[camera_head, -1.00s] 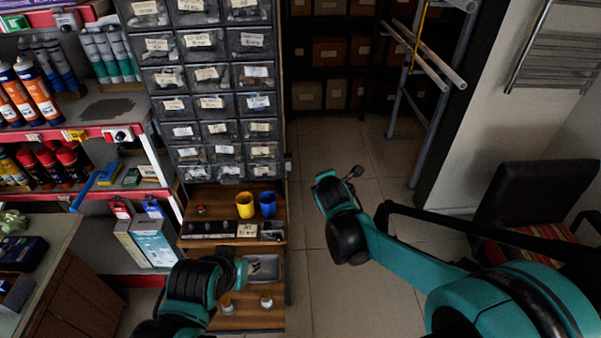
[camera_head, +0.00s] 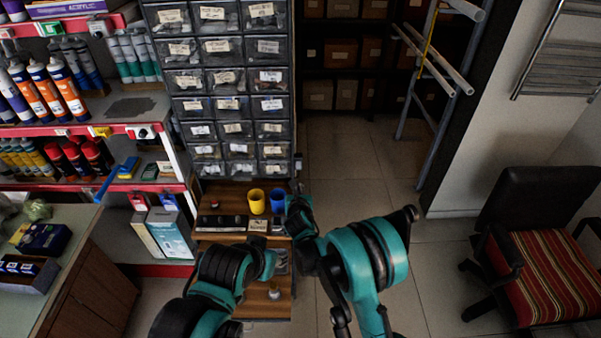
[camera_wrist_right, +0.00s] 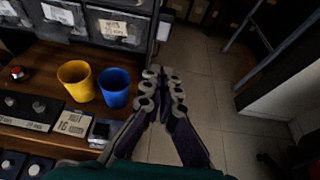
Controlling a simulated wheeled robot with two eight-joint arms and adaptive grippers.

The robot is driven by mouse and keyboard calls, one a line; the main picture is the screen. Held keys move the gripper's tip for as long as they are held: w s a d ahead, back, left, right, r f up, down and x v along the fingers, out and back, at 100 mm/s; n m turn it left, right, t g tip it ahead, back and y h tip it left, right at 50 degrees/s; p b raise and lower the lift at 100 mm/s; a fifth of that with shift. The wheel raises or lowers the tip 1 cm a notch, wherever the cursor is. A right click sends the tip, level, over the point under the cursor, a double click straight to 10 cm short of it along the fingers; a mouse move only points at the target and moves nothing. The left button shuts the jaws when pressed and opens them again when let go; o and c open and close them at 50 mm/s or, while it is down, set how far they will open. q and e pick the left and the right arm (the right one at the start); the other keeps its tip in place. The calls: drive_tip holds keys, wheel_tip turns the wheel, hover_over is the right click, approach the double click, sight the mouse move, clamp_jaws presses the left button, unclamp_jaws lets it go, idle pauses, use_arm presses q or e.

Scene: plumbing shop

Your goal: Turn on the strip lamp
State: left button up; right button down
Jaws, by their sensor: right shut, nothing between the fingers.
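I cannot make out a strip lamp in either view. A small box that may be its switch (camera_head: 298,160) is on the right side of the drawer cabinet (camera_head: 232,102); a pale box also shows on that side in the right wrist view (camera_wrist_right: 165,30). My right gripper (camera_head: 298,192) is just below it in the head view, beside the blue cup. In the right wrist view its fingers (camera_wrist_right: 163,85) are together and empty, over the floor to the right of the shelf. My left gripper (camera_head: 268,262) is low over the shelf, and its fingers are not clear.
A yellow cup (camera_head: 256,201) and a blue cup (camera_head: 277,200) stand on the wooden shelf, close to my right gripper. A striped chair (camera_head: 550,275) stands right. Floor between is clear.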

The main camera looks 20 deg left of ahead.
drive_tip(key=b, duration=0.3)
approach(298, 169)
drive_tip(key=f+x, duration=0.1)
drive_tip(key=x, duration=0.4)
drive_tip(key=shift+w+a+r+b, duration=0.2)
drive_tip(key=shift+w+b, duration=0.15)
drive_tip(key=shift+w, duration=0.3)
